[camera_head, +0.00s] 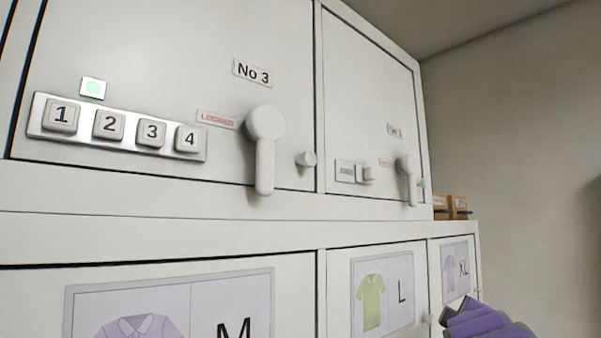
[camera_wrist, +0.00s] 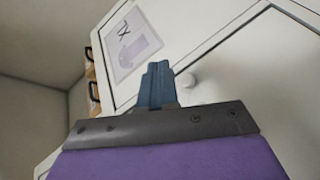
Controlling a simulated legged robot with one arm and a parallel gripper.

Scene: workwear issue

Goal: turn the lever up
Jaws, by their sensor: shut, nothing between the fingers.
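A pale grey lever (camera_head: 264,150) with a round hub sits on the upper locker door marked No 3, in the head view. Its handle hangs straight down. A second, smaller lever (camera_head: 407,181) on the upper door to the right also points down, tilted slightly. My gripper (camera_wrist: 157,72) shows in the wrist view with its blue-grey fingers together and nothing between them. It is in front of the lower doors, near the XL label, well below and right of the No 3 lever. Neither lever shows in the wrist view.
A keypad (camera_head: 118,127) with buttons 1 to 4 is left of the No 3 lever, under a green light (camera_head: 93,88). A red-lettered label (camera_head: 217,119) reads LOCKED. A round knob (camera_head: 306,159) sits right of the lever. Small brown boxes (camera_head: 459,207) stand at the far right.

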